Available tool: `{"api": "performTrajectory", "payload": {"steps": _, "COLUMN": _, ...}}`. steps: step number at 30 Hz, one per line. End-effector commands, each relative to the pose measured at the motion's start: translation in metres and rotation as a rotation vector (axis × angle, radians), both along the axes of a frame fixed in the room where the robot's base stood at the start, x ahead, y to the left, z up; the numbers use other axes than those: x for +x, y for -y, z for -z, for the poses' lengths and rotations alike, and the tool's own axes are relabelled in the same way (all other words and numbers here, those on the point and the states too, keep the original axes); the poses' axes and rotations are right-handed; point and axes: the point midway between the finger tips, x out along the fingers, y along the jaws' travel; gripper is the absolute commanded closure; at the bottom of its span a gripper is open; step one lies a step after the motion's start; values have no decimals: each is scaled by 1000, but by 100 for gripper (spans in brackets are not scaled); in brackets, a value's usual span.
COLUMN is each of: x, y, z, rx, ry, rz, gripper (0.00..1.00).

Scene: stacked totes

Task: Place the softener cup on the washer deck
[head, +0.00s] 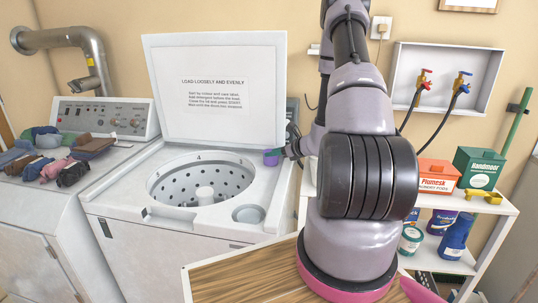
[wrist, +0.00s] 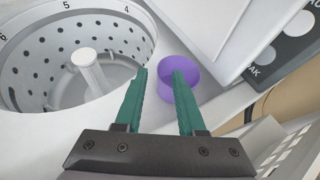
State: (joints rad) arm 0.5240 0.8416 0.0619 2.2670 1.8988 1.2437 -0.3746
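The purple softener cup (head: 272,158) is at the back right corner of the white washer deck (head: 258,196), beside the raised lid. In the wrist view the cup (wrist: 168,66) looks upright, its open top facing me, and appears to rest on the deck (wrist: 215,125). My gripper (head: 291,151) is just right of the cup in the head view. In the wrist view its green fingers (wrist: 160,74) are apart. The left finger is outside the cup; the right finger overlaps its opening. The near cup wall lies between them, with a visible gap. Contact is unclear.
The washer's open tub (head: 201,180) lies left of the cup, and the lid (head: 215,88) stands up behind. A round recess (head: 248,214) is in the front deck. Folded clothes (head: 58,153) lie on the neighbouring machine. A shelf (head: 500,207) with boxes stands right.

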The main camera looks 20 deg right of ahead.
Motion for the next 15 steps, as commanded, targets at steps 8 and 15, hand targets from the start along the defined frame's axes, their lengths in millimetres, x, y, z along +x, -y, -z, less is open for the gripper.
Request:
{"api": "performTrajectory", "payload": {"steps": 8, "x": -48, "y": 22, "z": -27, "rx": -2, "ry": 2, "rz": 2, "gripper": 61}}
{"api": "performTrajectory", "payload": {"steps": 15, "x": -68, "y": 29, "z": -39, "rx": -3, "ry": 3, "rz": -6, "gripper": 61}}
